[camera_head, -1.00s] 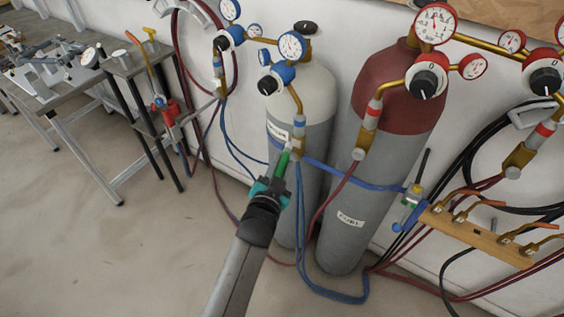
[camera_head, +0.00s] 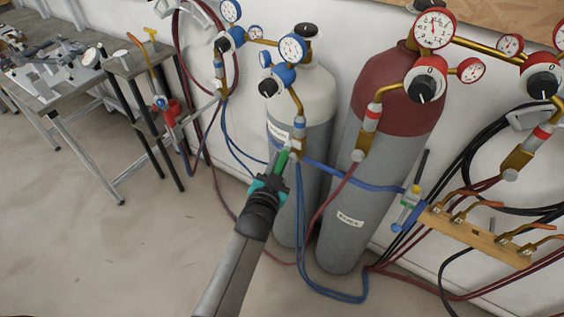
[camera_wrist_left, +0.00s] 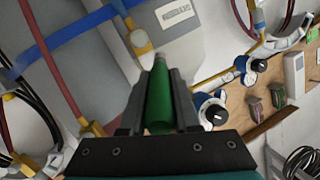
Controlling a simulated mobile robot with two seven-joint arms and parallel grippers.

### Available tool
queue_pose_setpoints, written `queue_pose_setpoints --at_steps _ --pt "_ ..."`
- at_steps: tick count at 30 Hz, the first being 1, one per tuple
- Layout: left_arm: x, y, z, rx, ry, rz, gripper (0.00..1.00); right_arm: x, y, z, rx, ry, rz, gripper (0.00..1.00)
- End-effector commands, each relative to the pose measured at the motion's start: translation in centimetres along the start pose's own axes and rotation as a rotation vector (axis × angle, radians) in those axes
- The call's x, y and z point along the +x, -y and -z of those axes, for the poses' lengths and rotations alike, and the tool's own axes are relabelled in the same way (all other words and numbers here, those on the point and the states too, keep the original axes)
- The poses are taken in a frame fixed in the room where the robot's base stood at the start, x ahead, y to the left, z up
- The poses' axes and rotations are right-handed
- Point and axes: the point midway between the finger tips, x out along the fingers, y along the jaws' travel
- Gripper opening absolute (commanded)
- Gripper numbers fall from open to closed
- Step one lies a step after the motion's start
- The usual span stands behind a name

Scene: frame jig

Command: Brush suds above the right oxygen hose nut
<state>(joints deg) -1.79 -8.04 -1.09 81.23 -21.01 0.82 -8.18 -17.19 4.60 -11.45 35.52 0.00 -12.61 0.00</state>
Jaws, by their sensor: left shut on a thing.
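My left gripper (camera_head: 272,180) is shut on a green-handled brush (camera_head: 282,162), which also shows between the fingers in the wrist view (camera_wrist_left: 158,100). Its pale tip points up toward the right oxygen hose nut (camera_head: 294,154), a light fitting under the brass block below the blue-ringed regulator (camera_head: 278,76). In the wrist view the tip is beside the brass-and-pale hose fitting (camera_wrist_left: 140,42). I cannot tell whether the tip touches it, and no suds can be made out. My right gripper is not in view.
The white-topped grey cylinder (camera_head: 312,100) stands behind the fitting, with a red-topped cylinder (camera_head: 400,105) to its right. Blue hoses (camera_head: 320,290) hang below. A wooden torch rack (camera_head: 480,236) is at right, a metal table (camera_head: 50,90) at left. Floor is clear at front left.

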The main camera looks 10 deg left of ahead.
Motion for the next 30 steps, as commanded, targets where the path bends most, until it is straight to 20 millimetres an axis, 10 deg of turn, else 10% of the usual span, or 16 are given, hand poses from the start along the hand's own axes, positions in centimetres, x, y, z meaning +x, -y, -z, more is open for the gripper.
queue_pose_setpoints --at_steps 15,30 --pt "-4.9 1.2 -1.3 0.002 0.005 0.000 0.00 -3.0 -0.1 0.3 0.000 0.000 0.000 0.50" --pt "-5.6 1.4 -1.6 0.002 0.004 0.000 0.00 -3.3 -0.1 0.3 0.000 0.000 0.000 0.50"
